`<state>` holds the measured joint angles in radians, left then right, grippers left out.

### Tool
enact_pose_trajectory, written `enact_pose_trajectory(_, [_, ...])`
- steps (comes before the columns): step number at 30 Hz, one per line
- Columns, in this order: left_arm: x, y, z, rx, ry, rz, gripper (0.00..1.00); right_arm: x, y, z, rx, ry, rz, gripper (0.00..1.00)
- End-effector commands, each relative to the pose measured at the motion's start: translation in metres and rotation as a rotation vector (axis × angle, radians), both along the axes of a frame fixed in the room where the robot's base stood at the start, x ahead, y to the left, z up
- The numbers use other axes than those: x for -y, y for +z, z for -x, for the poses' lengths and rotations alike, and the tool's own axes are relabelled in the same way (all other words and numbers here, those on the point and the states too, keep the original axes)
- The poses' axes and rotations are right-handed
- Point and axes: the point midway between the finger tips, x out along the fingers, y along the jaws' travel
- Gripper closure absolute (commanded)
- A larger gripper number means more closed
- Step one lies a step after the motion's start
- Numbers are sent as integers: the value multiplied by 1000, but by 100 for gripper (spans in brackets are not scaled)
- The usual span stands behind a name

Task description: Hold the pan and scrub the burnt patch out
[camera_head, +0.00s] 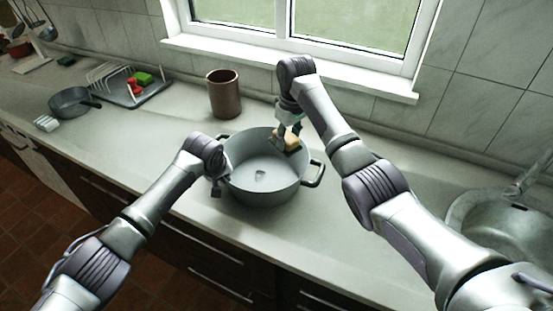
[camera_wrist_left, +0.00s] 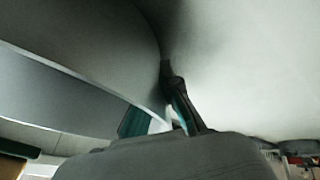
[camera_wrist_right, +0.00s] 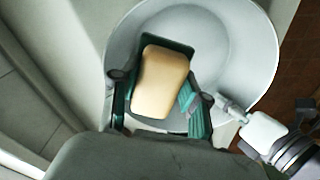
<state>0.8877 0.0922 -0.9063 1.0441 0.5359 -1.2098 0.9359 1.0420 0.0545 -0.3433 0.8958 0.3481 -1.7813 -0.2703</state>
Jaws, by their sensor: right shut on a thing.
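The pan (camera_head: 262,192) is a wide grey pot with two side handles, upright on the counter. My right gripper (camera_head: 288,135) is shut on a tan sponge (camera_head: 292,142) with a dark green edge, above the pan's back right part. The sponge (camera_wrist_right: 162,82) also shows between the fingers in the right wrist view, where the patch does not show. My left gripper (camera_head: 217,184) is at the pan's left side by the handle; its fingers are mostly hidden, and I cannot tell whether they grip it.
A brown cup (camera_head: 224,94) stands behind the pan. A dish rack (camera_head: 128,86) with red and green items, a small frying pan (camera_head: 73,102) and a white object (camera_head: 46,124) are at the left. A sink (camera_head: 500,222) is at the right. The counter right of the pan is clear.

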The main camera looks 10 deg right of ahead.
Motion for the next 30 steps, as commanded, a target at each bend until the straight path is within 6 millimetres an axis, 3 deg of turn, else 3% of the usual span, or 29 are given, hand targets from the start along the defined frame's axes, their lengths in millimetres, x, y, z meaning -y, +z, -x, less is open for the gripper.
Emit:
enact_pose_trajectory(18, [0,0,0,-1,0,0,100,-67,1,-31,-2,0,-2,83])
enact_pose_trajectory(30, [0,0,0,-1,0,0,100,-76,0,-34,1,0,0,83])
